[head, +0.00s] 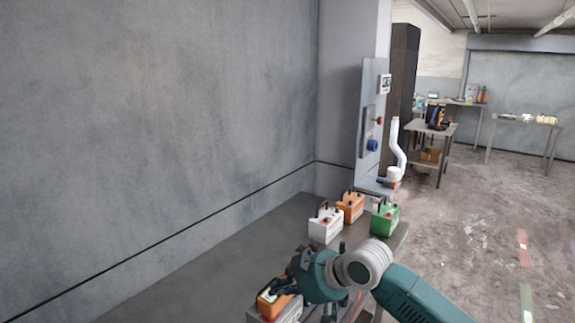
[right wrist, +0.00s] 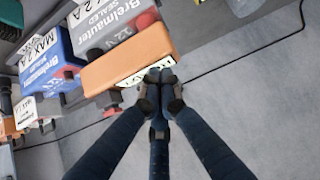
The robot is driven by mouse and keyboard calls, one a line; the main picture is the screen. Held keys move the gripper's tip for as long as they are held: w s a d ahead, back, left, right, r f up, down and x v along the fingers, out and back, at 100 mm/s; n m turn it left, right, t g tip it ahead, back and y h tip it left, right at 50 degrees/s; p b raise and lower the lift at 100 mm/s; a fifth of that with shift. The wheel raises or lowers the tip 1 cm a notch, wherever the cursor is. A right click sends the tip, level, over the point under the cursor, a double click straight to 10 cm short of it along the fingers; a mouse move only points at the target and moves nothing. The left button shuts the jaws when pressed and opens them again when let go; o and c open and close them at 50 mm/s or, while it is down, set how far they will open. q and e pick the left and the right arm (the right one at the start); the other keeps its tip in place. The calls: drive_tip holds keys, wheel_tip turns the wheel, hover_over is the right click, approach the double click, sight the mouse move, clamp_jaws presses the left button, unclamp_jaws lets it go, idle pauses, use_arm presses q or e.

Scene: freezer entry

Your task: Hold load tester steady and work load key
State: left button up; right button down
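An orange device with a white label (right wrist: 128,60), which looks like the load tester, lies against the batteries in the right wrist view. In the head view an orange-topped item (head: 268,302) sits at the bottom edge, partly hidden by my right gripper (head: 280,287). In the right wrist view the dark fingers of my right gripper (right wrist: 160,78) come together at the device's lower edge, over its label. Whether anything is pinched between the tips is hidden. I cannot make out the load key. My left gripper is not in view.
A blue battery (right wrist: 45,65) and a grey battery (right wrist: 108,28) stand beside the device. White (head: 325,228), orange (head: 350,208) and green (head: 385,220) batteries stand farther along the bench. A panel (head: 372,110) rises behind them. A plain wall (head: 160,120) borders the left; open floor lies right.

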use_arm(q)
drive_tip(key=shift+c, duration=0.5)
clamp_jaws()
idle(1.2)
